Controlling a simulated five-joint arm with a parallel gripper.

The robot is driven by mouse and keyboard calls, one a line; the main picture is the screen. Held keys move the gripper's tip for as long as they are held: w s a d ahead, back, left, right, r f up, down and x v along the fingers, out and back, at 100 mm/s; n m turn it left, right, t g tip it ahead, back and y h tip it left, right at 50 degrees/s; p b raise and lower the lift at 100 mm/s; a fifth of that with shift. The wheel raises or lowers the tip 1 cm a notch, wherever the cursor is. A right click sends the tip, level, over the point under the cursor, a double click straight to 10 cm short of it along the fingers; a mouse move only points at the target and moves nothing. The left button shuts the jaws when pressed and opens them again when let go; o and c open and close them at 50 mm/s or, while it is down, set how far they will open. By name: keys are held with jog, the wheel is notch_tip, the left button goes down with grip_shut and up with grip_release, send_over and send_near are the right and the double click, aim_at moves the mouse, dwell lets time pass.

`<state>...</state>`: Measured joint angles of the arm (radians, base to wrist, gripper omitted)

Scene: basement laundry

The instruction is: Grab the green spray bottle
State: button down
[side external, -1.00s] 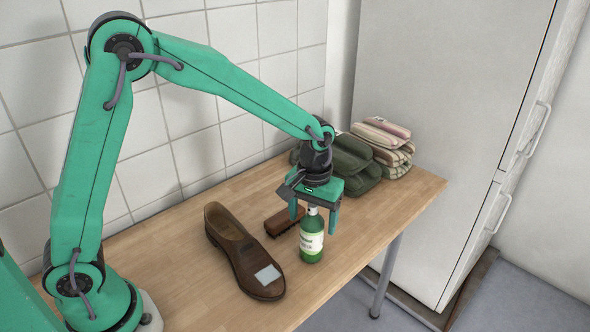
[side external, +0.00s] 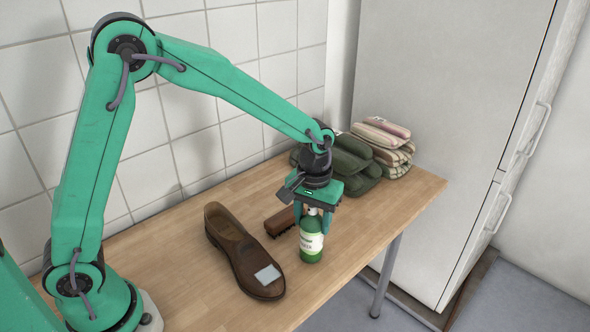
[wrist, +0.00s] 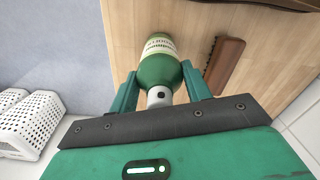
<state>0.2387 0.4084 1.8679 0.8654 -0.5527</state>
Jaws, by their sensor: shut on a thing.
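The green spray bottle (side external: 312,243), with a white label and a pale top, stands upright on the wooden table. My gripper (side external: 314,218) points down over it, its green fingers shut on the bottle's upper part. In the wrist view the bottle (wrist: 160,66) sits between the two fingertips of my gripper (wrist: 160,84), and its label faces partly away. The bottle's base appears to rest on the table. Part of its top is hidden by the fingers in the side view.
A brown shoe (side external: 240,252) with a pale patch lies left of the bottle. A brown brush (side external: 280,222) lies close behind it. Folded dark green cloth (side external: 350,155) and striped cloth (side external: 386,140) are stacked behind. White baskets (wrist: 28,118) show beyond the table edge.

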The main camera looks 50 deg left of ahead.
jog(key=shift+r, duration=0.2)
jog(key=shift+r, duration=0.6)
jog(key=r, duration=0.3)
jog(key=shift+s+d+r, duration=0.1)
jog(key=shift+s+d, duration=0.2)
jog(key=shift+d, duration=0.1)
jog(key=s+d+r, duration=0.6)
jog(key=s+d, duration=0.1)
jog(key=shift+s+d+r, duration=0.15)
jog(key=shift+s+d, duration=0.1)
jog(key=shift+s, duration=0.05)
jog(key=shift+w, duration=0.1)
